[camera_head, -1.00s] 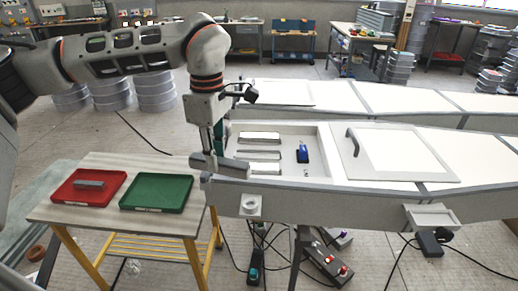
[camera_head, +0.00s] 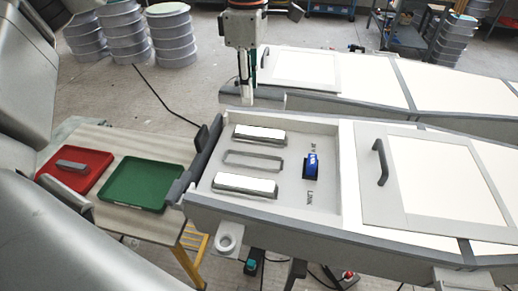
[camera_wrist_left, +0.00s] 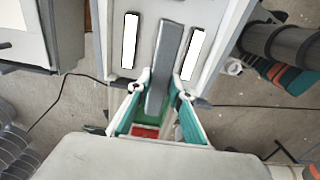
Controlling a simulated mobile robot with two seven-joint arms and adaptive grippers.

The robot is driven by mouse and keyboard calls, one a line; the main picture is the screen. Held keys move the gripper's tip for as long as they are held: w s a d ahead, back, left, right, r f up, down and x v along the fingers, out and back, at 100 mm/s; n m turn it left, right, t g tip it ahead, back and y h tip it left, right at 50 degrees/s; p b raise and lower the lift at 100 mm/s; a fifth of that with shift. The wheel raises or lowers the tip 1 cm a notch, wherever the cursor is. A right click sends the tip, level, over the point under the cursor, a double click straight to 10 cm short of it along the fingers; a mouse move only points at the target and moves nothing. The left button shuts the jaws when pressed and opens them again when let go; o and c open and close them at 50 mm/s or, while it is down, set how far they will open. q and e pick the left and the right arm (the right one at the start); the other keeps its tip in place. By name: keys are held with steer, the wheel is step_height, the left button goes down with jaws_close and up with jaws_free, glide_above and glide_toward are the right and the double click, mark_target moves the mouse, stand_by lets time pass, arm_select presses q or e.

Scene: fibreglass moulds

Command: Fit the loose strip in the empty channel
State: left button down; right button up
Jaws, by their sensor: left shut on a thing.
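My left gripper (camera_head: 246,92) is shut on a dark grey strip (camera_head: 268,101), held up near the far left corner of the open bay in the mould (camera_head: 345,180). In the left wrist view the gripper (camera_wrist_left: 159,93) holds the grey strip (camera_wrist_left: 165,60) lengthwise between its fingers, above the bay. The bay has two white-topped strips, a far one (camera_head: 260,133) and a near one (camera_head: 246,185). The empty channel (camera_head: 253,161), a grey outlined slot, lies between them. In the wrist view the held strip hides that middle area. My right gripper is not in view.
A blue part (camera_head: 311,166) stands in the bay, right of the channels. A red tray (camera_head: 50,186) with a grey bar (camera_head: 72,166) and an empty green tray (camera_head: 146,184) lie on the side table. A lid with a handle (camera_head: 410,175) sits right of the bay.

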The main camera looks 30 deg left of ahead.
arm_select(q)
steer(key=f, duration=1.4)
steer(key=shift+s+f, duration=0.2)
steer(key=shift+w+f+p, duration=0.1)
steer(key=shift+f+p, duration=0.2)
steer(key=shift+f, duration=2.3)
steer(key=c, duration=2.2)
jaws_free()
steer(key=shift+f, duration=0.1)
steer(key=o, duration=0.4)
step_height(320, 180, up, 12)
steer(key=shift+r+b, duration=0.15)
steer(key=shift+b, duration=0.3)
